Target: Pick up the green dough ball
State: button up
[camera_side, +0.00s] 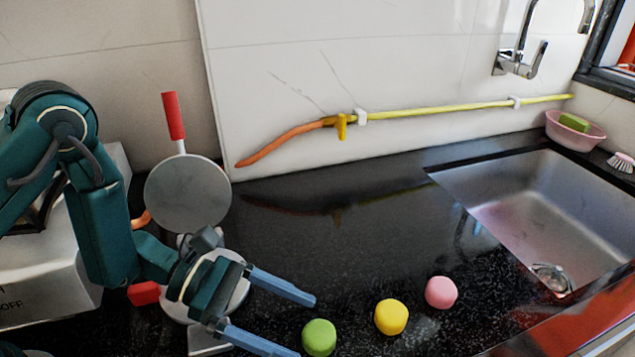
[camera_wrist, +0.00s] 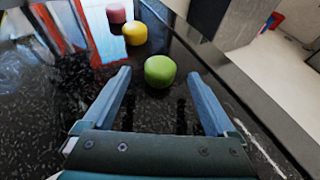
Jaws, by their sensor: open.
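The green dough ball (camera_side: 319,338) is a short rounded lump on the black counter at the front in the side view. In the wrist view the green dough ball (camera_wrist: 160,71) lies ahead of the fingertips, between their lines. My gripper (camera_side: 308,325) is open and empty, its two blue fingers pointing right toward the green ball. The wrist view also shows my gripper (camera_wrist: 161,75) with its fingers spread wide. The ball appears just beyond the tips; I cannot tell the exact gap.
A yellow ball (camera_side: 391,317) and a pink ball (camera_side: 441,292) sit to the right of the green one. A steel sink (camera_side: 560,210) is at the right. A red-handled pan (camera_side: 188,195) leans on the back wall. The counter's middle is clear.

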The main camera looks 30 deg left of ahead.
aim_at(349, 346)
jog(key=shift+x, duration=2.25)
jog(key=shift+r, duration=0.1)
jog(key=c, duration=1.4)
